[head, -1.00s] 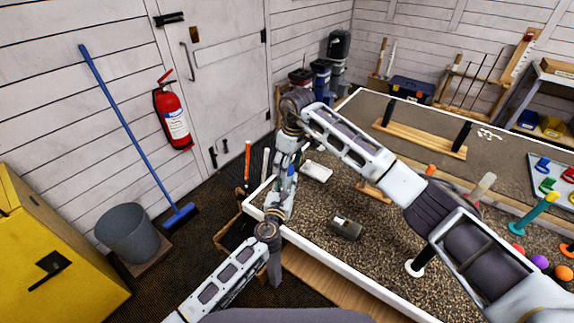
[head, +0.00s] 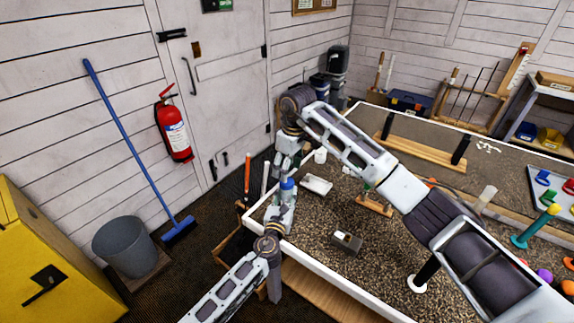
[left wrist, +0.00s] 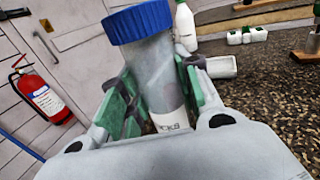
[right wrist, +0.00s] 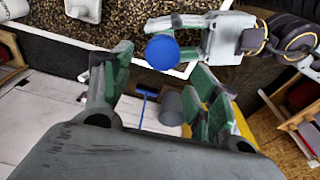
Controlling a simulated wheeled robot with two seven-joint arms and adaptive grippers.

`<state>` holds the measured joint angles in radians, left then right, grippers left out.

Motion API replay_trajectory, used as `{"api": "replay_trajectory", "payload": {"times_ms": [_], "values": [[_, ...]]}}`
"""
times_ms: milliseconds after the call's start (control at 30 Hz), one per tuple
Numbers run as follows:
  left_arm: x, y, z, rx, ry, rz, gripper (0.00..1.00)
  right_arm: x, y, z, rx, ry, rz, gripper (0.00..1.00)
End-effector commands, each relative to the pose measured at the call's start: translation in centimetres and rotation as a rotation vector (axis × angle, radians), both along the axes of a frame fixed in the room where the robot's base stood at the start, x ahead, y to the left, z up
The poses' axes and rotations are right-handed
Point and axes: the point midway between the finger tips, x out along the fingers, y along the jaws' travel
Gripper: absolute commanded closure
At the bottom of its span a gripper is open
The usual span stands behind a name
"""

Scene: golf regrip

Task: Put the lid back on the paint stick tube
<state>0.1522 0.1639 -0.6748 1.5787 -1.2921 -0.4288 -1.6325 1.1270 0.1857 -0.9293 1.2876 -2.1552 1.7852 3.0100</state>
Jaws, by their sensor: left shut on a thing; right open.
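The tube (left wrist: 160,85) is clear or pale with printing near its base, and my left gripper (left wrist: 160,100) is shut around it, holding it nearly upright. The blue lid (left wrist: 138,22) sits on the tube's top end and looks seated, slightly tilted with the tube in this view. In the head view the lid (head: 287,183) shows above my left gripper (head: 282,208). My right gripper (right wrist: 155,85) is open and empty, its fingers pointing down above the lid. In the right wrist view the lid (right wrist: 162,52) appears between and beyond the fingertips, apart from them.
A white bottle (left wrist: 185,28) stands behind the tube. A grey bucket (head: 125,242) is on the floor at left.

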Motion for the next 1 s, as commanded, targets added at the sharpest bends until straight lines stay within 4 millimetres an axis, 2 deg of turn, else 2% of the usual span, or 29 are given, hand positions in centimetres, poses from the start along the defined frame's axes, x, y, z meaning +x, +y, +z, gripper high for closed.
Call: {"api": "replay_trajectory", "payload": {"times_ms": [300,500,667,1000], "values": [[0.0,0.0,0.0,0.0,0.0,0.0,1.0,1.5,0.0,4.4,-0.015,-0.077,0.005,0.4],[0.0,0.0,0.0,0.0,0.0,0.0,1.0,2.3,-0.1,6.5,-0.071,-0.126,0.017,0.4],[0.0,0.0,0.0,0.0,0.0,0.0,1.0,2.5,-0.2,7.1,-0.117,-0.13,0.029,0.4],[0.0,0.0,0.0,0.0,0.0,0.0,1.0,2.3,-0.3,6.5,-0.171,-0.117,0.28,0.4]]}}
